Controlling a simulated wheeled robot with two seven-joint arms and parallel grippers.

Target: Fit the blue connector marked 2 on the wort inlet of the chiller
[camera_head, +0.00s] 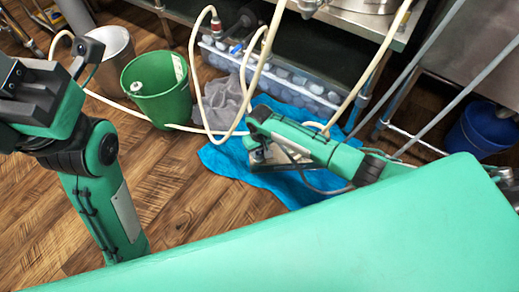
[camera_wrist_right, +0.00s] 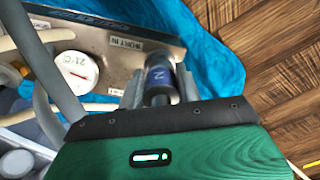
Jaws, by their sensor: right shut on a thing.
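The chiller (camera_head: 258,157) is a metal plate unit lying on a blue towel. In the right wrist view its top plate (camera_wrist_right: 112,45) shows a "WORT IN" label (camera_wrist_right: 154,47) and a round dial reading about 21 °C (camera_wrist_right: 75,70). My right gripper (camera_wrist_right: 160,88) is shut on the blue connector marked 2 (camera_wrist_right: 158,76), just beside that label. The connector's far end is hidden, so I cannot tell whether it touches the inlet. In the head view my right gripper (camera_head: 262,118) is over the chiller. My left gripper (camera_head: 84,52) is raised at the left, its jaws unclear.
Pale hoses (camera_head: 249,92) loop around the chiller. A clear bin (camera_head: 318,101) stands behind. The blue towel (camera_head: 286,188) covers floor at the front; wooden floor is free at left.

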